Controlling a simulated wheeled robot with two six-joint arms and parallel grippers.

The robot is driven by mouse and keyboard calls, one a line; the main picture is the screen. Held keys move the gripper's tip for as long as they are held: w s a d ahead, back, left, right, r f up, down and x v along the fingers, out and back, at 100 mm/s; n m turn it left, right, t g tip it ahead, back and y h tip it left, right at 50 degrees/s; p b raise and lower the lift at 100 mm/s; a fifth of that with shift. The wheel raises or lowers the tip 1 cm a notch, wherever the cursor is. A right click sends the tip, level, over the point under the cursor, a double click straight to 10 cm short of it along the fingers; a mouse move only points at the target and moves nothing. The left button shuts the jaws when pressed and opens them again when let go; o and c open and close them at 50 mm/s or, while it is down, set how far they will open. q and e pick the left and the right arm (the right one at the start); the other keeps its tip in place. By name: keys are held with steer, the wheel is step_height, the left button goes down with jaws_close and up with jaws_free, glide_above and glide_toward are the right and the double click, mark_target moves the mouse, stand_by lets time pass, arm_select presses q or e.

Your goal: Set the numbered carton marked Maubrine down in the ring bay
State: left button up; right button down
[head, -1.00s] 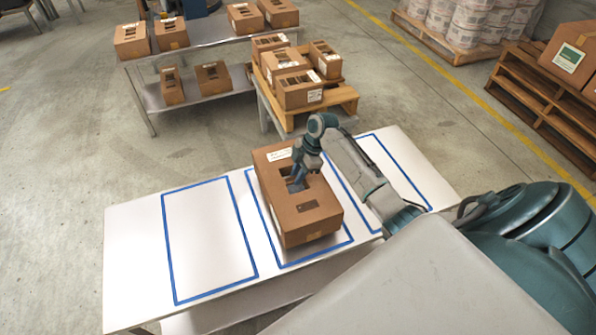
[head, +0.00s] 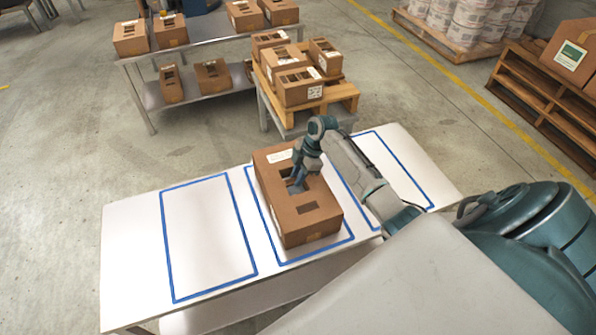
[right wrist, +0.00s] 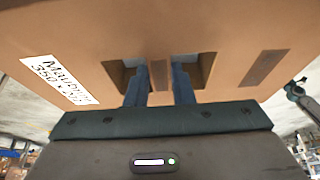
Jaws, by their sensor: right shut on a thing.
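The brown carton (head: 308,222) is over the middle blue-outlined bay (head: 277,263) of the white table. In the right wrist view its white label (right wrist: 58,80) reads "Maubr…" and "350", partly cut off or blurred. My right gripper (head: 296,184) is at the carton's top; in the right wrist view its two fingers (right wrist: 159,82) reach into two cut-out holes and are shut on the strip between them. I cannot tell whether the carton's base touches the table. No ring mark shows on the visible bays.
The left bay (head: 208,236) is bare. Another outlined bay (head: 400,172) lies to the right, partly behind my right arm. A pallet stand (head: 340,97) with several cartons is behind the table, and a steel shelf table (head: 210,98) with more cartons is further left.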

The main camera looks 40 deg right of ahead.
steer(key=shift+f, duration=0.15)
steer(key=c, duration=1.2)
jaws_free()
steer(key=shift+o, duration=0.2)
